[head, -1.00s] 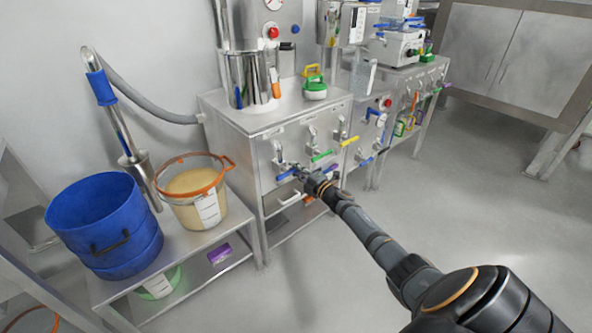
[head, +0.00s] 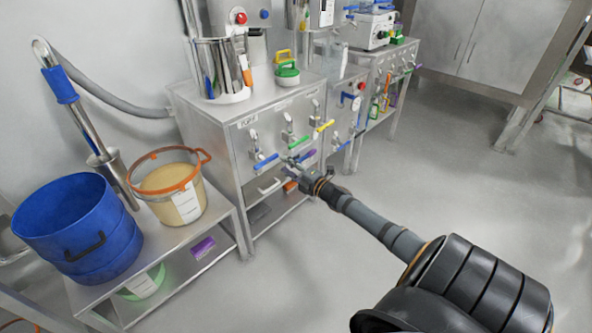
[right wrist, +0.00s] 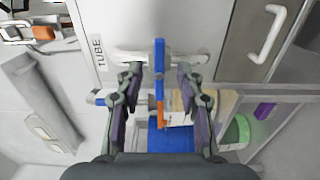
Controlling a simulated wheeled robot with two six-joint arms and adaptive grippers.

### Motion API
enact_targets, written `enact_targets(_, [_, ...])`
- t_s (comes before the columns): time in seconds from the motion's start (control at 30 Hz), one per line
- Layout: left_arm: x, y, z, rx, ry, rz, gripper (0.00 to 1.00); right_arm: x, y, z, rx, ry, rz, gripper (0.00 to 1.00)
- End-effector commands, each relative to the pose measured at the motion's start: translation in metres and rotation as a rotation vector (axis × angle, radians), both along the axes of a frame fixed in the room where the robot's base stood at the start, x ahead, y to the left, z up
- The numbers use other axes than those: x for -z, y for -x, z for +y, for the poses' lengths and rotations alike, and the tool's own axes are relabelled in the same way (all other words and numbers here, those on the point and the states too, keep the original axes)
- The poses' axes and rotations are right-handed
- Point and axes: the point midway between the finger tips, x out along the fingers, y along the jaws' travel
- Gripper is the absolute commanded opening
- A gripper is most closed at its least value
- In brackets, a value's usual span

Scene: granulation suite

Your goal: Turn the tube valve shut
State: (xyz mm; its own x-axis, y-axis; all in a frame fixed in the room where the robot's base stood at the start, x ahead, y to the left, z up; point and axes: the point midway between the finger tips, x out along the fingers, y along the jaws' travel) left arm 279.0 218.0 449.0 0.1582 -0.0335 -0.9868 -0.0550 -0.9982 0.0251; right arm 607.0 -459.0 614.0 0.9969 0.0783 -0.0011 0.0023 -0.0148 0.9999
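The tube valve has a blue lever handle (head: 265,160), the leftmost in the row on the metal cabinet front. In the right wrist view its blue lever (right wrist: 159,68) lies near the "TUBE" label (right wrist: 98,50) and runs across the panel. My right gripper (head: 290,160) is just right of the lever in the head view. In the right wrist view the gripper (right wrist: 159,92) is open, with the lever between and beyond its two fingers; I see a gap on both sides. The valve body is partly hidden. My left gripper is not in view.
A blue bucket (head: 72,220) and a tan-filled tub (head: 172,180) stand left. The floor at right is clear.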

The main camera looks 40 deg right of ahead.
Motion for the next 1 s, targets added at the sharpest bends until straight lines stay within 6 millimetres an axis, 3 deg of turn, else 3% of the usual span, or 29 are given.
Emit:
enact_targets(0.2, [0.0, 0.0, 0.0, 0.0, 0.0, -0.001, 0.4, 0.001, 0.031, -0.002, -0.004, 0.003, 0.002, 0.38])
enact_targets(0.4, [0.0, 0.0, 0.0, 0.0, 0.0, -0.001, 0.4, 0.001, 0.044, -0.004, -0.001, -0.001, 0.001, 0.38])
enact_targets(1.0, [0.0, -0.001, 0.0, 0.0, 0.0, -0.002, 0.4, 0.0, 0.047, -0.004, 0.001, -0.001, -0.001, 0.38])
